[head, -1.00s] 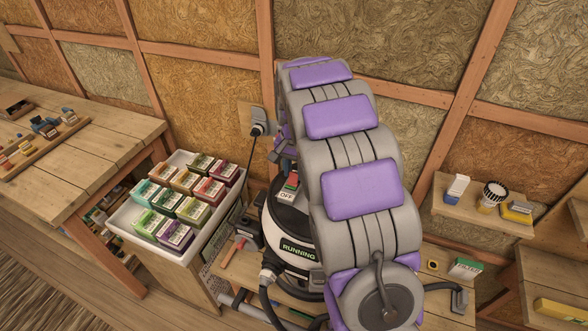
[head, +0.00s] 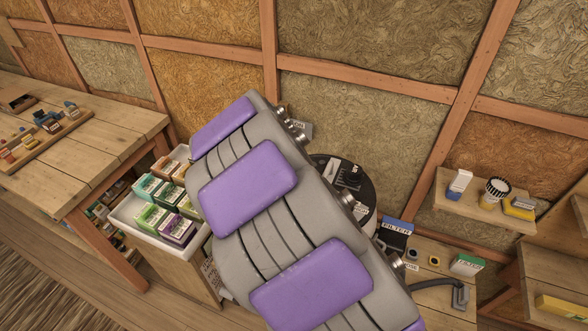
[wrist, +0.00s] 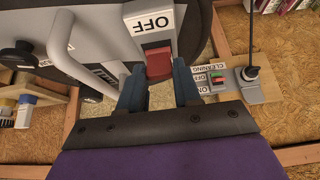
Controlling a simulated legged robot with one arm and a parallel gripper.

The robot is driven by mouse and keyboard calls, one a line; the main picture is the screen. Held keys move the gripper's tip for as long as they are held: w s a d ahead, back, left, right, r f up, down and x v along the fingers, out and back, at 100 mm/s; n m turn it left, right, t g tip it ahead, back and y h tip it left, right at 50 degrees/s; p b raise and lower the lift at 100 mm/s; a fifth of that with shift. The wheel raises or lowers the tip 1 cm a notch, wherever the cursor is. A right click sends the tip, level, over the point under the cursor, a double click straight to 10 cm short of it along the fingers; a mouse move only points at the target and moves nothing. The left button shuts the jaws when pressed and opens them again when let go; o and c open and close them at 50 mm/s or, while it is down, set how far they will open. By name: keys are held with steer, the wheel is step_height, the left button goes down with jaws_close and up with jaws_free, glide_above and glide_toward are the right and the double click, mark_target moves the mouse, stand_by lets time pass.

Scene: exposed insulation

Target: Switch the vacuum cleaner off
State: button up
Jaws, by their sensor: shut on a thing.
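The vacuum cleaner (head: 364,193) has a black round top. In the head view my arm hides most of it, including its status label. In the wrist view, seen upside down, its red switch (wrist: 159,63) sits below a white OFF label (wrist: 152,20). My gripper (wrist: 158,82) has its two blue fingers on either side of the red switch, shut on it. The vacuum's grey curved handle (wrist: 62,45) is at the left of the wrist view. My gripper is hidden in the head view.
A wall outlet with a plugged-in cord (wrist: 250,78) and a small switch plate marked CLEANING (wrist: 212,78) are right of the fingers. A white crate of seed-like boxes (head: 130,222) stands left of my arm. A wall shelf (head: 470,208) is at the right.

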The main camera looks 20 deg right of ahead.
steer(key=shift+s+a+f+t+h+b, duration=0.25)
steer(key=shift+t+h+b, duration=0.35)
steer(key=shift+b, duration=0.3)
steer(key=shift+s+a+f+t+h+b, duration=0.25)
steer(key=shift+t+h+b, duration=0.35)
steer(key=shift+b, duration=0.25)
steer(key=o, duration=0.7)
steer(key=shift+c, duration=0.2)
steer(key=o, duration=0.4)
steer(key=shift+a, duration=0.15)
steer(key=shift+r, duration=0.1)
